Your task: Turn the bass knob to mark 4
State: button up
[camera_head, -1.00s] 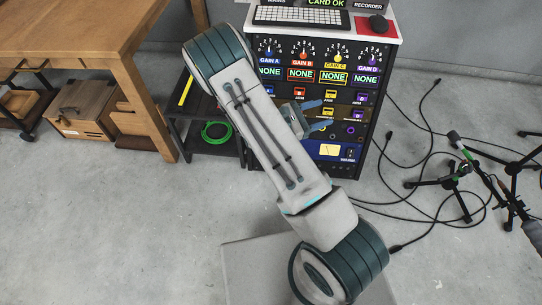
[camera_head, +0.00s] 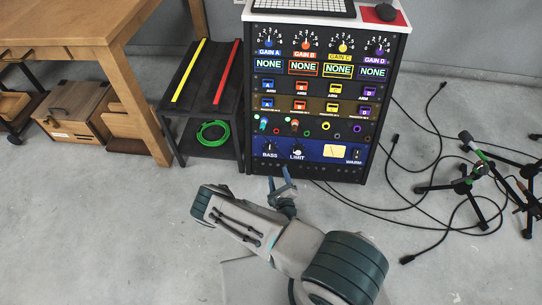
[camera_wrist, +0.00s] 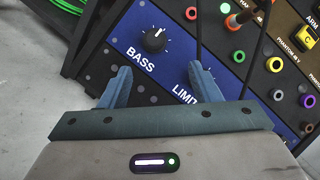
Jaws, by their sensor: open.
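The bass knob (camera_head: 270,147) is a small black dial on the blue bottom panel (camera_head: 330,152) of the rack, at its left end. In the wrist view the bass knob (camera_wrist: 155,40) shows a white pointer line aimed up and to the right, with tick marks around it partly too small to read. My gripper (camera_head: 282,180) is open and empty, low in front of the rack. In the wrist view its two blue fingers (camera_wrist: 163,82) stand apart, and the knob lies beyond and between them, apart from both.
The limit knob (camera_head: 297,149) sits just right of the bass knob, with cables hanging near it from the jacks above. A dark side table (camera_head: 200,125) stands left of the rack. Black cables and stands (camera_head: 470,185) lie on the floor at right.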

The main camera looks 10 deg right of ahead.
aim_at(271, 151)
jog(key=w+b, duration=0.1)
jog(key=w, duration=0.3)
jog(key=w+b, duration=0.2)
jog(key=w, duration=0.3)
jog(key=w+b, duration=0.1)
jog(key=w, duration=0.3)
jog(key=shift+w+a+f+b, duration=0.1)
jog(key=shift+w+f+b, duration=0.2)
jog(key=shift+f, duration=0.1)
jog(key=c, duration=1)
